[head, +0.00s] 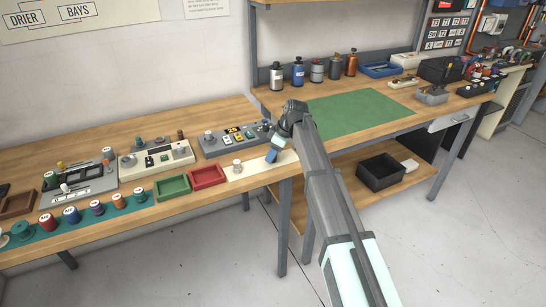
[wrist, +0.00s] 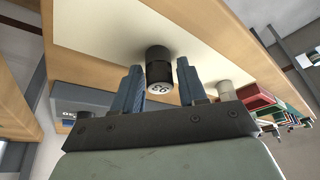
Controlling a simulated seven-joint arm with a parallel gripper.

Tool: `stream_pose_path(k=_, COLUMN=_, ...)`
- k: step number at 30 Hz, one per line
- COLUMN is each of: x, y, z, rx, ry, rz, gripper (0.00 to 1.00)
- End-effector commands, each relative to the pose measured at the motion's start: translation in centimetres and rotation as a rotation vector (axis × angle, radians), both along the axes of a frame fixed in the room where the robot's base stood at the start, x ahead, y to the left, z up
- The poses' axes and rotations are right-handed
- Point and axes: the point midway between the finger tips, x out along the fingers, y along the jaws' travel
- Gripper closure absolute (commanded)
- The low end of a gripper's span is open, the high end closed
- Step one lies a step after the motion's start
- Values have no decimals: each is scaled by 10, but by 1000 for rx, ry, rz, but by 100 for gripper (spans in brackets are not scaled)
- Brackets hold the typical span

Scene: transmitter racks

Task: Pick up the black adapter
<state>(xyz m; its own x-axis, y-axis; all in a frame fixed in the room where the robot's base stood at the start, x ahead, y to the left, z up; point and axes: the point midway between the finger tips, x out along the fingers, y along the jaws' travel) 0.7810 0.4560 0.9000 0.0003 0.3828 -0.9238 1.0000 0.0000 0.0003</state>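The black adapter (wrist: 158,62) is a short dark cylinder with a pale, marked end face. In the wrist view it stands on a cream mat (wrist: 105,32). My gripper (wrist: 160,72) is open, with one blue-grey finger on each side of the adapter. Gaps show between the fingers and the adapter. In the head view my gripper (head: 274,156) is low over the right end of the cream mat (head: 262,169), and the adapter is hidden there behind my gripper and arm.
A pale grey cylinder (head: 237,166) stands on the mat, left of my gripper. A red tray (head: 207,176) and a green tray (head: 172,187) lie further left. A grey device with buttons (head: 228,139) sits just behind. The green mat (head: 360,113) on the right bench is clear.

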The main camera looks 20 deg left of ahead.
Motion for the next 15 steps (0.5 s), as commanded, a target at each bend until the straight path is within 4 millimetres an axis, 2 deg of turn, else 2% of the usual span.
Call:
stream_pose_path(k=2, x=0, y=0, z=0, rx=0, ry=0, rz=0, gripper=66)
stream_pose_path(k=12, x=0, y=0, z=0, rx=0, ry=0, rz=0, gripper=99)
stream_pose_path(k=15, x=0, y=0, z=0, rx=0, ry=0, rz=0, gripper=100)
